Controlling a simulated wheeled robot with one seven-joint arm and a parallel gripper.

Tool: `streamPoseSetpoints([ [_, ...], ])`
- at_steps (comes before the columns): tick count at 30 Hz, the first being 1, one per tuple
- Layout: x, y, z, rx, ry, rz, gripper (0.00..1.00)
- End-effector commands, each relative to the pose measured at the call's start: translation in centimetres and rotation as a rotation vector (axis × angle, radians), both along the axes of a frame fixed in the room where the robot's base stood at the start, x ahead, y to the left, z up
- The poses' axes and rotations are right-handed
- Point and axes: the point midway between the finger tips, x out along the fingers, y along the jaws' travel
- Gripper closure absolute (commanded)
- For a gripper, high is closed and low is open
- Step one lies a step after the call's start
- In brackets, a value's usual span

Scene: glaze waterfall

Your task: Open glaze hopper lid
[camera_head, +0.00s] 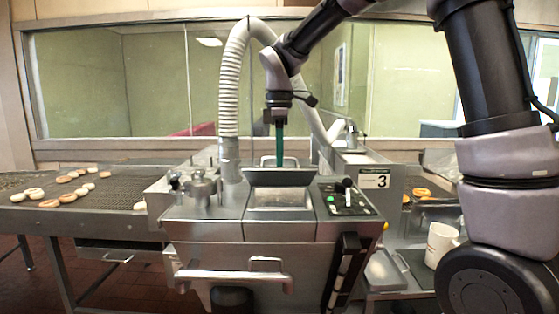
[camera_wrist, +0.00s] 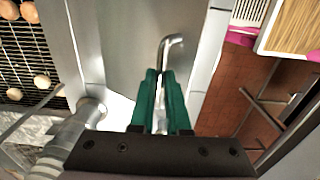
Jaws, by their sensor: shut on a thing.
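The glaze hopper (camera_head: 205,230) is a grey steel machine in the middle of the head view. Its lid (camera_head: 280,178) looks tilted up at the back of the top opening (camera_head: 280,198), with a paler surface showing below it. A bent metal handle (camera_head: 265,161) stands at the lid's upper edge. My gripper (camera_head: 280,164) comes down from above with green fingers. In the wrist view, the fingers (camera_wrist: 160,76) are close together around the handle (camera_wrist: 173,42), whose bar runs between them. The exact contact is partly hidden by the fingers.
A ribbed hose (camera_head: 229,100) rises beside the hopper's left side. A conveyor with doughnuts (camera_head: 72,195) lies left. A control panel (camera_head: 345,198) is on the right of the hopper top. A front bar handle (camera_head: 230,276) sticks out.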

Motion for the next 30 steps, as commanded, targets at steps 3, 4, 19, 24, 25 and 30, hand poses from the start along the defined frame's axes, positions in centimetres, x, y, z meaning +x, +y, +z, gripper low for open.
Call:
streamPoseSetpoints([
  [3,0.5,-0.1,0.3,0.000,-0.002,0.000,1.00],
  [4,0.6,-0.1,0.4,0.000,-0.003,0.000,1.00],
  [19,2.6,-0.1,2.0,-0.001,-0.001,-0.002,1.00],
  [24,3.7,-0.1,2.7,0.000,-0.001,-0.001,1.00],
  [25,3.9,-0.1,2.8,0.000,0.000,-0.001,1.00],
  [30,4.4,-0.2,3.2,0.000,-0.001,-0.001,1.00],
])
